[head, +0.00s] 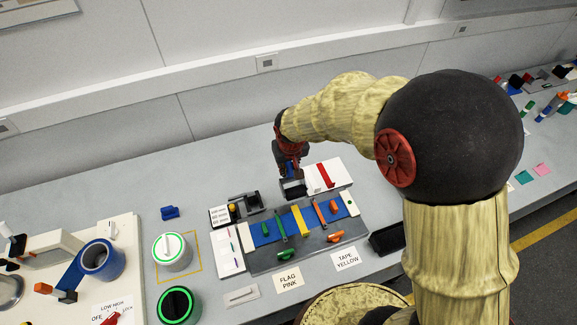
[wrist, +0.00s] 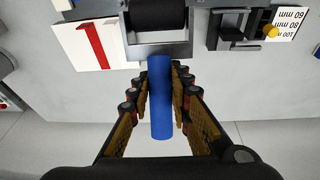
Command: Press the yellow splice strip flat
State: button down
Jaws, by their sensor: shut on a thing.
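The yellow splice strip (head: 301,221) lies across the blue sheet (head: 266,232) on the grey board in the head view. It is not seen in the wrist view. My gripper (wrist: 158,85) is shut on the blue handle (wrist: 160,105) of what looks like a hand roller. The black roller (wrist: 158,13) sits at the far end of the handle, by a grey metal frame (wrist: 134,50). In the head view my gripper (head: 290,170) is behind the board, away from the strip, and the roller (head: 293,189) shows just below it.
A white block with a red strip (head: 340,178) stands right of the roller. A black holder (head: 252,200) and a number card (head: 219,216) are to the left. Green and orange pieces lie beside the yellow strip. Tape rolls stand further left. The bench behind is clear.

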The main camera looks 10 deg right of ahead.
aim_at(296, 195)
jog(key=shift+f+b, duration=2.5)
jog(key=shift+f, duration=1.1)
jog(key=shift+f+b, duration=0.35)
jog(key=shift+f, duration=0.1)
jog(key=shift+s, duration=0.25)
jog(key=shift+s+d, duration=0.1)
jog(key=shift+s, duration=0.25)
jog(key=shift+s+d, duration=0.25)
jog(key=shift+s, duration=1.05)
jog(key=shift+s+d, duration=0.25)
jog(key=shift+s, duration=1)
jog(key=shift+s+d, duration=0.1)
jog(key=shift+s, duration=0.2)
jog(key=shift+s+d+b, duration=0.1)
jog(key=shift+s+b, duration=0.2)
jog(key=shift+s, duration=0.2)
